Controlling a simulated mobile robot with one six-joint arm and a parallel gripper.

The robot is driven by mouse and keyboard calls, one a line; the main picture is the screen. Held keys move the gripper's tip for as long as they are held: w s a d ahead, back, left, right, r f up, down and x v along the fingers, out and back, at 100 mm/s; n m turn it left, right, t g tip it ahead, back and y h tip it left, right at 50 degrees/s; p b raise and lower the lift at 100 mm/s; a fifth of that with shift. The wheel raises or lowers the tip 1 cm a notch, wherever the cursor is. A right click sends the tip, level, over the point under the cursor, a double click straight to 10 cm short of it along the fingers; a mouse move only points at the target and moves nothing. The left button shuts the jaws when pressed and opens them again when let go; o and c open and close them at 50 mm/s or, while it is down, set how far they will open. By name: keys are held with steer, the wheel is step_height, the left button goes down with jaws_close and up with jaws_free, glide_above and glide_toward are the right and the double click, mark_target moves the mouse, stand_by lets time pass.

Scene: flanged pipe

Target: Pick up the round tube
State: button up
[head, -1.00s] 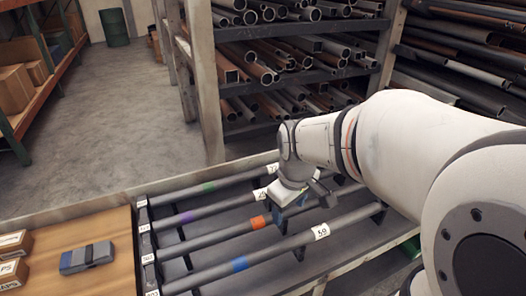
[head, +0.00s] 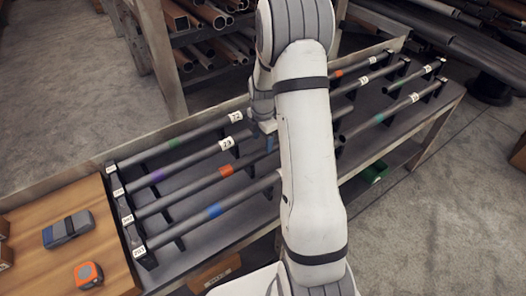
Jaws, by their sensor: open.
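Several grey tubes lie side by side on the rack table, each with a coloured band. On the left are a green-banded tube (head: 150,153), a purple-banded tube (head: 190,161), an orange-banded tube (head: 195,184) and a blue-banded tube (head: 185,225). I cannot tell from their ends which the task means. My gripper (head: 269,138) is open, pointing down by the right part of the orange-banded tube. My arm hides most of it, and I see nothing held.
Black end supports (head: 128,215) with white labels hold the left tube ends. A wooden worktop (head: 60,205) at left carries a grey-blue case (head: 68,230) and an orange tape measure (head: 87,274). A pipe shelf (head: 150,60) stands behind. The concrete floor at right is clear.

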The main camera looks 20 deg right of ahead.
mark_target(262, 149)
steer(key=shift+s+a+f+p, duration=0.1)
steer(key=shift+f+p, duration=0.25)
steer(key=shift+f, duration=1.05)
steer(key=shift+s+a+f+p, duration=0.1)
steer(key=shift+f+p, duration=0.25)
steer(key=shift+f, duration=1)
jaws_close()
steer(key=shift+r, duration=0.15)
